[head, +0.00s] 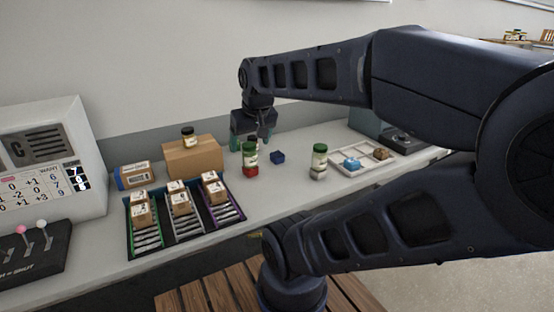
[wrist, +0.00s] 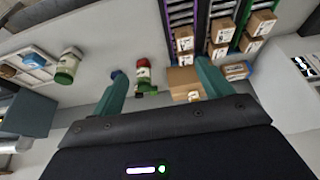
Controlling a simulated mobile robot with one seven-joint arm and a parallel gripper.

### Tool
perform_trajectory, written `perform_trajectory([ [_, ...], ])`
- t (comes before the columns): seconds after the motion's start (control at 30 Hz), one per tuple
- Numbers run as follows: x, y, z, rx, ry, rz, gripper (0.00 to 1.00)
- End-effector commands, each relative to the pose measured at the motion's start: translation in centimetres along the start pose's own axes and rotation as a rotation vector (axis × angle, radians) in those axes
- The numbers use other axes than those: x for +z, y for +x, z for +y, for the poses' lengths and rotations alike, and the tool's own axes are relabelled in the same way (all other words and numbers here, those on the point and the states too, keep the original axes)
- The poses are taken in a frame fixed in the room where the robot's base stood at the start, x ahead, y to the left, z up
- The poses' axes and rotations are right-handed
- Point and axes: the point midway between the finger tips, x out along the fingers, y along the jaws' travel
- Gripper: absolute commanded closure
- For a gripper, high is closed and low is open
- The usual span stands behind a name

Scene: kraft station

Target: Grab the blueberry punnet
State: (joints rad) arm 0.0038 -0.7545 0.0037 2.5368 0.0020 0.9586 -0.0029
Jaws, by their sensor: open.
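A small dark blue box (head: 278,157), which looks like the blueberry punnet, sits on the light counter. It is just right of a jar with red contents and a green lid (head: 250,168). My gripper (head: 251,142) is open and empty, above the counter behind that jar and left of the punnet in the head view. In the wrist view, my gripper's two teal fingers (wrist: 162,74) are wide apart. The punnet (wrist: 115,73) shows there beside the left fingertip, partly hidden by it. The red jar (wrist: 143,74) appears between the fingers.
A cardboard box (head: 195,160) with a small jar (head: 188,137) on top stands left of my gripper. Racks of small boxes (head: 182,225) are in front of it. A green-lidded jar (head: 319,160) and a divided tray (head: 380,151) are to the right.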

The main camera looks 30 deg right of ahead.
Motion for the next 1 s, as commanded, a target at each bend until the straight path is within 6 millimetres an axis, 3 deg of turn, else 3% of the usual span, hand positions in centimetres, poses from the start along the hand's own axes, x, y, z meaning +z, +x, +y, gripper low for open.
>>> perform_trajectory([
  [0.17, -1.2, 0.2, 0.3, 0.013, -0.043, -0.013, 0.22],
  [0.47, -7.2, 2.1, 2.3, 0.058, -0.294, -0.092, 0.22],
  [0.77, -13.2, 5.6, 5.4, 0.058, -0.568, -0.184, 0.22],
  [1.0, -17.4, 9.4, 8.7, 0.025, -0.785, -0.252, 0.22],
])
